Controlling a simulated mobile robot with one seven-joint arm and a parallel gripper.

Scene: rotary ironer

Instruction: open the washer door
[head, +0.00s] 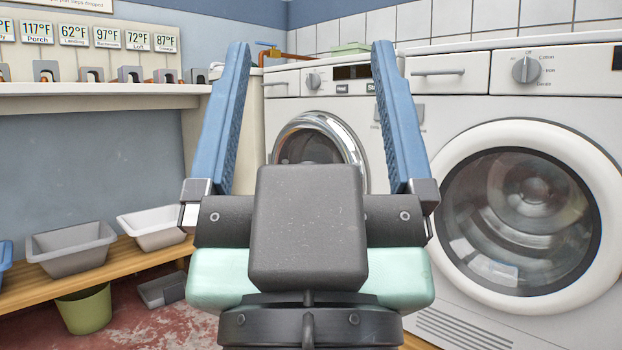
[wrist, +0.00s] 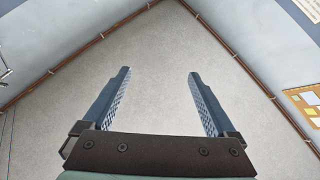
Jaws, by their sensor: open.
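Two front-loading machines stand side by side in the head view; I cannot tell which one is the washer. The right machine's round door (head: 515,215) has a wide white rim and dark glass, and it looks shut. The left machine's round door (head: 322,140) has a chrome rim and looks shut, partly hidden behind my gripper. My gripper (head: 308,55) is open and empty, its two blue fingers pointing up in front of the machines. In the wrist view my gripper (wrist: 158,75) has nothing between its fingers, with the ceiling beyond.
A wooden bench (head: 120,262) at the left holds a grey tub (head: 70,250) and a white tub (head: 153,228). A green bucket (head: 85,310) and a grey bin (head: 162,290) are on the floor. A shelf (head: 90,90) runs along the left wall.

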